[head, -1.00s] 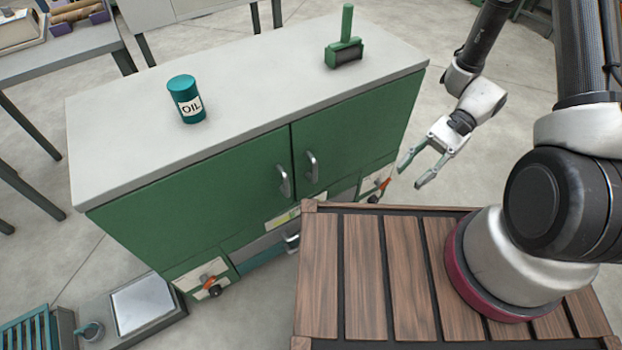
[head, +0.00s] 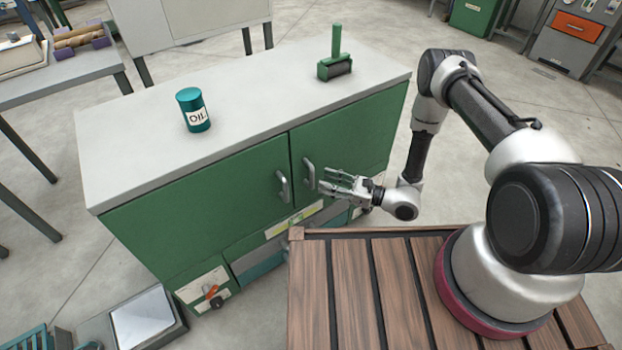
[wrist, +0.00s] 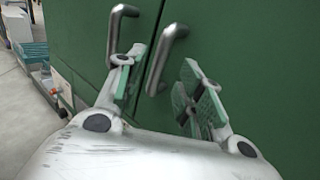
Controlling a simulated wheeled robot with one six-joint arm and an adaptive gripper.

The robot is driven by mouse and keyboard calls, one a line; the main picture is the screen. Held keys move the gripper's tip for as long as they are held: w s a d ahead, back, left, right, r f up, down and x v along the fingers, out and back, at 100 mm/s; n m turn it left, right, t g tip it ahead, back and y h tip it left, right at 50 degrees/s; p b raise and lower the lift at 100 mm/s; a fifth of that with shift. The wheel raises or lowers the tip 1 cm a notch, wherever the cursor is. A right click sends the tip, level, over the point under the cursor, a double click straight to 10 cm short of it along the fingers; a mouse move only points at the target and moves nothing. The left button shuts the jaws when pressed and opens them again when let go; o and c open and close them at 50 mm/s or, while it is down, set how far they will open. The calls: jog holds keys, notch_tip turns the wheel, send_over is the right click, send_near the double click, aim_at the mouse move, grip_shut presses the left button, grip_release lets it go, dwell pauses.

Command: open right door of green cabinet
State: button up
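The green cabinet (head: 210,222) stands in front of me with both doors closed. Its right door (head: 358,140) carries a vertical metal handle (head: 310,174), and the left door has a matching handle (head: 283,187) beside the seam. My gripper (head: 326,179) is open at the right door's handle. In the wrist view the right handle (wrist: 165,60) lies ahead, between the two spread fingers of my gripper (wrist: 160,88). The left door's handle (wrist: 116,35) is beyond the left finger. I cannot tell whether either finger touches the right handle.
A teal oil can (head: 193,110) and a green roller tool (head: 335,58) stand on the grey cabinet top (head: 250,95). My wooden-slatted base is close to the cabinet's front. Lower fittings with an orange-handled valve (head: 211,291) sit under the doors.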

aim_at(312, 187)
jog(key=x, duration=0.6)
grip_shut()
